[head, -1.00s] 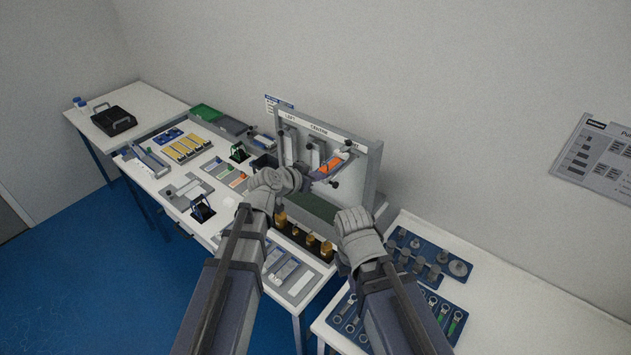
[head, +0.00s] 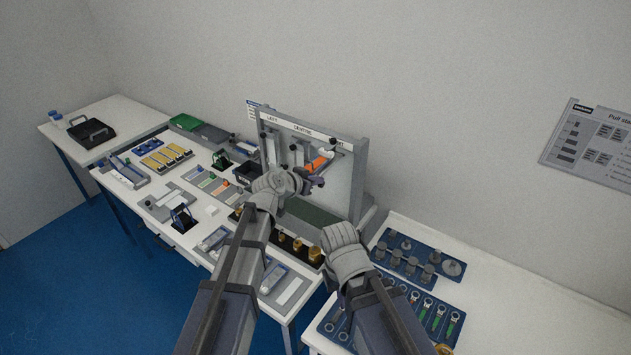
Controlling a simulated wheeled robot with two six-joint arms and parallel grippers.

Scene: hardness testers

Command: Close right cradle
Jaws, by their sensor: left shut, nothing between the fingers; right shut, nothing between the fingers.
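The upright grey board (head: 345,185) carries labels reading LEFT and CENTRE, with the third label partly visible at its right. Under that third label, an orange tester (head: 322,162) lies tilted in the right cradle (head: 327,154). The cradle is small, and I cannot tell whether it is open or closed. My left gripper (head: 316,181) is shut and empty, just in front of and below the orange tester, hiding its lower part. I cannot tell whether they touch. My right gripper (head: 338,236) is shut and low in front of the board's right end, its fingers mostly hidden by its wrist.
Brass weights (head: 298,243) stand in a row before the board. A blue tray of grey weights (head: 420,258) and a tray of wrenches (head: 425,310) lie on the right table. Space above the board is clear.

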